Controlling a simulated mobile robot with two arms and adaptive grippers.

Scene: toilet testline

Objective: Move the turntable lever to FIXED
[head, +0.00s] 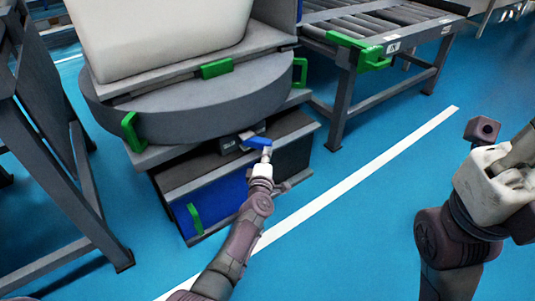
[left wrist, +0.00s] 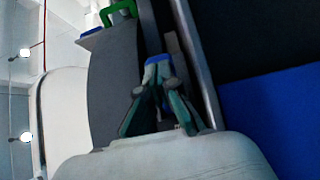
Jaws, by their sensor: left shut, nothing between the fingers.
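The blue turntable lever (head: 257,142) sits under the front of the round grey turntable (head: 200,108), beside a small dark plate (head: 228,145) whose marking is too small to read. My left gripper (head: 267,155) is at the lever's right end, its fingers shut and empty. In the left wrist view the blue lever (left wrist: 158,60) shows just beyond the fingertips (left wrist: 157,75); I cannot tell whether they touch. The fingertips hide part of the lever. My right gripper (head: 495,160) is partly in view at the right edge, away from the turntable; its fingers are unclear.
A white ceramic piece (head: 160,35) stands on the turntable. Green handles (head: 131,132) stick out around it. A cabinet with a blue panel (head: 215,203) is below. A roller conveyor (head: 375,22) is behind right, a dark frame (head: 55,150) at left. Blue floor is free at right.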

